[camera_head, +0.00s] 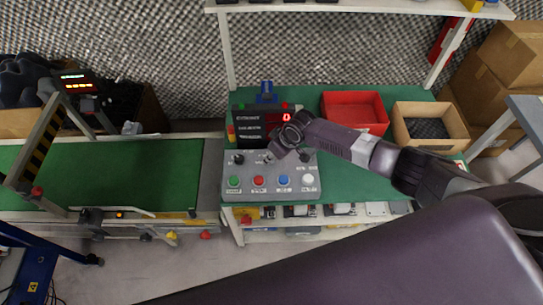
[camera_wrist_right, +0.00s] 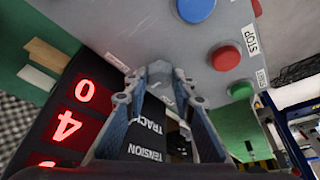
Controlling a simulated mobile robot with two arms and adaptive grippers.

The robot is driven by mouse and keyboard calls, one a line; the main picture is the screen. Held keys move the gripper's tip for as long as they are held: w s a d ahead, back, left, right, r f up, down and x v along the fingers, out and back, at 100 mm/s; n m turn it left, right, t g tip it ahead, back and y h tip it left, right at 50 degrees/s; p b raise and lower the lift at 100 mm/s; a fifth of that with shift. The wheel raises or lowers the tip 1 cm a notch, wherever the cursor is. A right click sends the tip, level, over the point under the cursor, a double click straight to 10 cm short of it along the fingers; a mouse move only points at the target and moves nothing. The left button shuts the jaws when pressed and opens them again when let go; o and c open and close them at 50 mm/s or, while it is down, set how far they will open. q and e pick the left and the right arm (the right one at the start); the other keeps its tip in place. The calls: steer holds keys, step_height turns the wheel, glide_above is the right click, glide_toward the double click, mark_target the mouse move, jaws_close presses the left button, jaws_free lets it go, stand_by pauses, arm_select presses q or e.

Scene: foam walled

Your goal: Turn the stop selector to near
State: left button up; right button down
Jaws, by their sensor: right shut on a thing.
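The grey control panel (camera_head: 232,170) stands on the green bench, with a green, a red, a blue and a white button along its front. Small dark knobs sit in its back row: one at the left (camera_head: 238,158) and one toward the right (camera_head: 305,156). My right gripper (camera_head: 272,156) reaches in from the right to the middle of this row. In the right wrist view its fingers (camera_wrist_right: 160,75) are shut on a small selector knob at the panel face. The knob is mostly hidden by the fingertips, and its setting and label are unreadable. My left gripper is out of view.
A dark display (camera_head: 250,121) with red digits stands right behind the panel, close to my right gripper. A red bin (camera_head: 355,97) and a cardboard box (camera_head: 430,108) are on the bench behind my arm. A green conveyor (camera_head: 110,175) runs at the left.

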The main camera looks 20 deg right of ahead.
steer(key=n+b, duration=0.2)
steer(key=n+g+y+b, duration=0.1)
steer(key=n+b, duration=0.2)
steer(key=b, duration=0.2)
steer(key=shift+w+d+f+n+g+y, duration=0.15)
steer(key=shift+f+n+g+y, duration=0.15)
steer(key=shift+n+g, duration=0.1)
steer(key=shift+r+n+g+b, duration=0.2)
steer(key=shift+n+g+b, duration=0.3)
steer(key=shift+n+b, duration=0.8)
steer(key=c, duration=1.6)
jaws_free()
steer(key=shift+r, duration=0.1)
steer(key=v, duration=1.2)
steer(key=shift+d, duration=0.2)
